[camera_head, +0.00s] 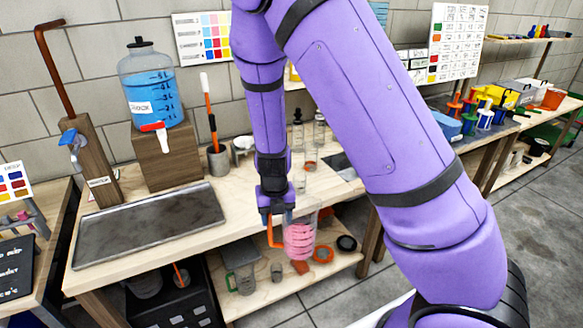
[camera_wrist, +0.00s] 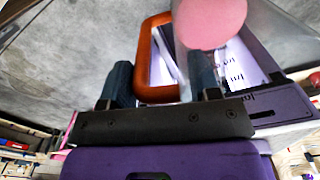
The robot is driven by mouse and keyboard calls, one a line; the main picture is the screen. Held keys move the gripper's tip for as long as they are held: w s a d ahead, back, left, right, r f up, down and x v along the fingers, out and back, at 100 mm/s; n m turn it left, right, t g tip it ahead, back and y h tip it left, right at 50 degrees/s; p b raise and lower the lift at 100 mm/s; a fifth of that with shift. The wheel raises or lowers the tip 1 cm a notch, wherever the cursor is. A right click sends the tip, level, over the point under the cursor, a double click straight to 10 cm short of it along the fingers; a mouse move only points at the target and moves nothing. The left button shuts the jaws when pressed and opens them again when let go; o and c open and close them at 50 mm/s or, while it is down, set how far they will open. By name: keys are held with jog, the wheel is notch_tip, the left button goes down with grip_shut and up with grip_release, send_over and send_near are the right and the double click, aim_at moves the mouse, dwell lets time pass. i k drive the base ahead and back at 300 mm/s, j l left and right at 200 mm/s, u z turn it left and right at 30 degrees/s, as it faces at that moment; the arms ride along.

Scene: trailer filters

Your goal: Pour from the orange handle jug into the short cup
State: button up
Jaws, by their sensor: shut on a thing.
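My gripper (camera_head: 277,212) is shut on the orange handle (camera_head: 270,233) of a clear jug with a pink, banded body or filling (camera_head: 299,241). The jug hangs in front of the workbench's front edge, clear of the tabletop. In the wrist view the orange handle (camera_wrist: 144,62) sits between the two dark fingers of my gripper (camera_wrist: 163,82), with the pink round part (camera_wrist: 209,22) beyond it. Several clear glass vessels (camera_head: 310,157) stand on the bench behind my arm. I cannot tell which of them is the short cup; my arm hides part of that area.
A dark metal tray (camera_head: 150,225) lies on the left of the workbench. A blue-filled dispenser (camera_head: 152,90) stands on a wooden block (camera_head: 165,158) behind it. A cup holding an orange-handled tool (camera_head: 218,160) stands nearby. A lower shelf (camera_head: 255,300) holds a clear pitcher (camera_head: 240,270) and rings.

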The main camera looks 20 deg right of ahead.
aim_at(300, 184)
jog(key=i, duration=0.95)
